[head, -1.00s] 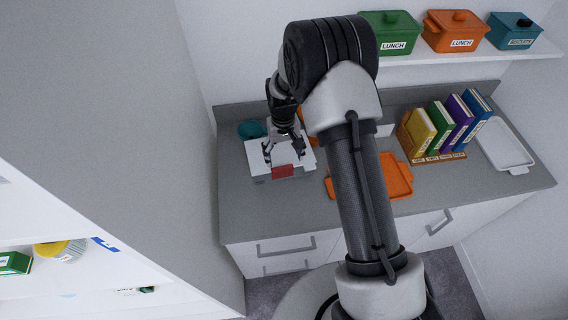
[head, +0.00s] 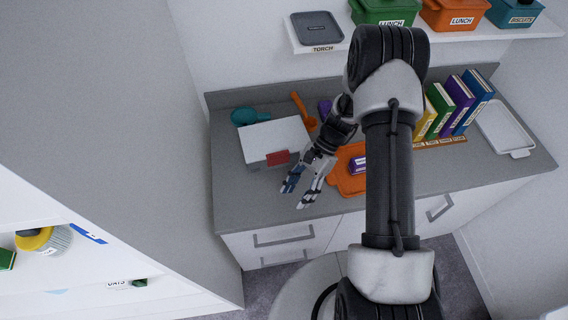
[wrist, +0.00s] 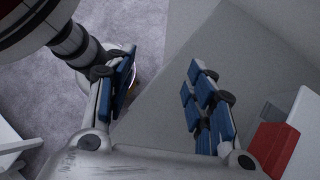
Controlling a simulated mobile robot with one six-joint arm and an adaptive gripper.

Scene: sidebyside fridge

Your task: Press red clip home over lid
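A box with a white lid (head: 272,138) sits on the grey counter at the left. The red clip (head: 278,158) is at the front edge of the box, against the lid's edge; I cannot tell how far it is pressed down. The red clip (wrist: 274,146) also shows at the lower right of the wrist view, beside the pale lid (wrist: 303,128). My gripper (head: 298,190) is open and empty, in front and to the right of the box, apart from the clip. Its spread fingers (wrist: 162,95) have only counter and floor between them in the wrist view.
An orange tray (head: 346,184) with a purple item lies right of my gripper. A teal item (head: 249,117) and an orange-handled item (head: 303,112) are behind the box. Books (head: 459,101) and a white tray (head: 506,131) stand right. A shelf with tubs (head: 384,12) hangs above.

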